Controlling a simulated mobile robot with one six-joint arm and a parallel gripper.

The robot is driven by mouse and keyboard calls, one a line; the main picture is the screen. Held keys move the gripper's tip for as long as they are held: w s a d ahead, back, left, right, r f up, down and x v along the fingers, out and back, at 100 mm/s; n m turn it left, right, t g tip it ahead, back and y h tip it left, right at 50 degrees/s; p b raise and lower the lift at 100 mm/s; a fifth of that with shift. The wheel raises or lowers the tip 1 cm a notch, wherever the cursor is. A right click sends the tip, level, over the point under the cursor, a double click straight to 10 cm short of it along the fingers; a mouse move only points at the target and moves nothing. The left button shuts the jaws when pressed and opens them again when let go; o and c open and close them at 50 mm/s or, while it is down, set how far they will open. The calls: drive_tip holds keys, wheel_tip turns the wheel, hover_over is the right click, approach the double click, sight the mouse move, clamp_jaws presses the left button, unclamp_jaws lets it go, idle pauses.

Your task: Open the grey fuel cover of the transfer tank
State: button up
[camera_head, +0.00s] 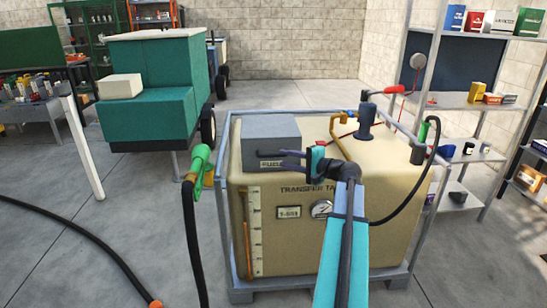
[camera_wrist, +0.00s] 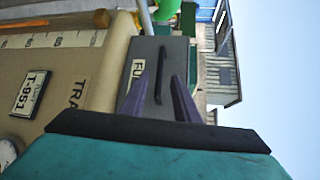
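The transfer tank (camera_head: 375,210) is a tan box in a grey frame. Its grey fuel cover (camera_head: 270,130) is a box-shaped lid at the top left, lying closed, with a partly hidden label starting "FU". In the wrist view the cover (camera_wrist: 145,50) appears turned sideways, with a dark bar-like handle (camera_wrist: 159,66) on its face. My gripper (camera_head: 282,159) is in front of the cover's right part. Its two purple fingers (camera_wrist: 160,77) are apart, on either side of the handle's line in the wrist view. Whether they reach around the handle, I cannot tell.
A green fuel nozzle (camera_head: 200,160) with a black hose hangs at the tank's left side. A blue pump (camera_head: 366,122) and a black hose (camera_head: 405,205) are on the right. Shelves (camera_head: 465,100) stand behind right. The floor at left is mostly clear.

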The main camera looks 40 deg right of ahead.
sight(275, 156)
drive_tip(key=shift+x, duration=3.35)
drive_tip(key=shift+c, duration=0.3)
clamp_jaws()
